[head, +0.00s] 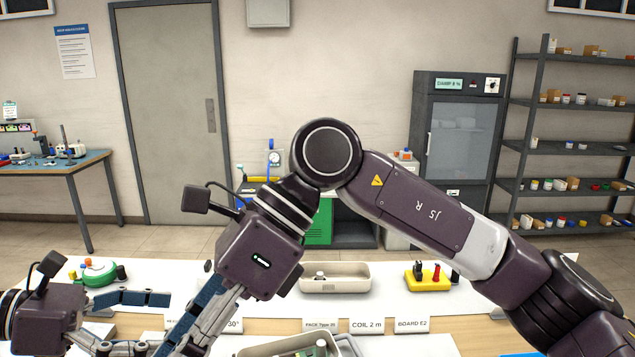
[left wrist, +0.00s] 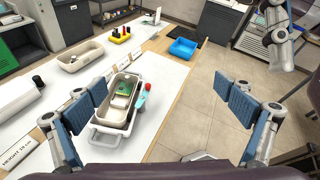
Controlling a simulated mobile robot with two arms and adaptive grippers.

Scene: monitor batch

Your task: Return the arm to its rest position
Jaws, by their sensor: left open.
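My left gripper (head: 155,325) comes in low at the left of the head view, its fingers pointing right. In the left wrist view it (left wrist: 167,95) is open, with blue-padded fingers wide apart and nothing between the pads. My right gripper (head: 190,335) hangs from the dark right arm (head: 430,205) across the middle of the head view. Its fingers point down and left, side-on and partly cut off, so I cannot tell their opening. Part of an arm also shows at the upper right of the left wrist view.
The white-topped table (head: 400,343) holds a beige tray (head: 335,270), a yellow block (head: 427,283) with dark and red pieces, label cards and a green round item (head: 98,272). A blue bin (left wrist: 183,48) sits near the table edge. Bare floor lies right.

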